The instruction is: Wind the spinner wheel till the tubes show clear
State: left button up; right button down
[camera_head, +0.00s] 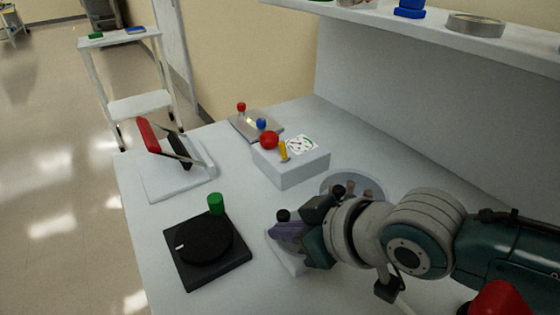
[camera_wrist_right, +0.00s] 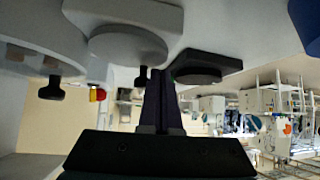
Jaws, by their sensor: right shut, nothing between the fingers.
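A grey wheel (camera_wrist_right: 128,45) with a black upright knob (camera_wrist_right: 141,76) sits on a pale base in the right wrist view, which looks upside down. In the head view its knob (camera_head: 283,215) shows just beyond my right fingers, and the gripper hides most of the wheel. A round grey tube holder (camera_head: 350,177) with several tubes (camera_head: 371,194) stands behind my right wrist, partly hidden; I cannot tell how clear they look. My right gripper (camera_head: 284,231) is shut and empty beside the wheel's knob; I cannot tell if they touch. My left gripper is not in view.
A black turntable (camera_head: 205,240) with a green knob stands left of the wheel. A white box (camera_head: 292,165) with a dial, red ball and yellow lever stands behind. A white stand with a red-handled lever (camera_head: 147,136) is at the left table edge. A shelf (camera_head: 450,28) overhangs the back.

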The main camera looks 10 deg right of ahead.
jog(key=shift+w+a+b, duration=0.1)
jog(key=shift+w+b, duration=0.2)
jog(key=shift+w, duration=0.25)
dwell(1.2)
